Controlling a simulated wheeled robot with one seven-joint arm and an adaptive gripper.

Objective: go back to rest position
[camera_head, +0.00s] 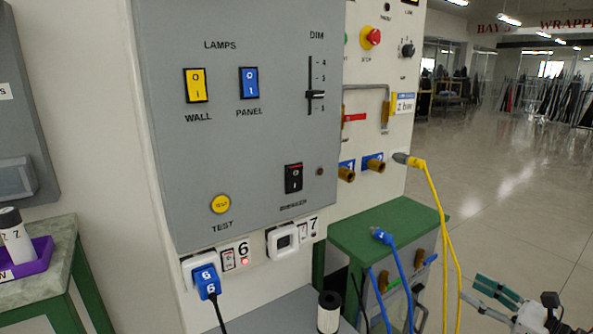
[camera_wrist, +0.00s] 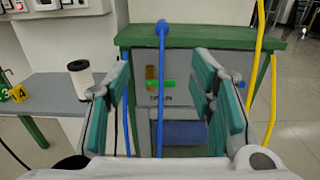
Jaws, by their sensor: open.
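My gripper (camera_head: 484,293) is at the lower right of the head view, out to the right of the green-topped cabinet. In the wrist view its two teal-padded fingers (camera_wrist: 165,100) stand wide apart. No object is held between them. Behind the gap the wrist view shows the cabinet front and a hanging blue cable (camera_wrist: 160,90), which appears to be beyond the fingertips. Most of my arm is out of the head view.
A grey switch panel (camera_head: 265,140) fills the head view's middle. A yellow cable (camera_head: 438,210) hangs beside the green-topped cabinet (camera_head: 350,225). A white, dark-topped cylinder (camera_head: 328,318) stands on a grey table. A purple tray (camera_head: 40,262) sits at left. Open floor (camera_head: 510,185) lies right.

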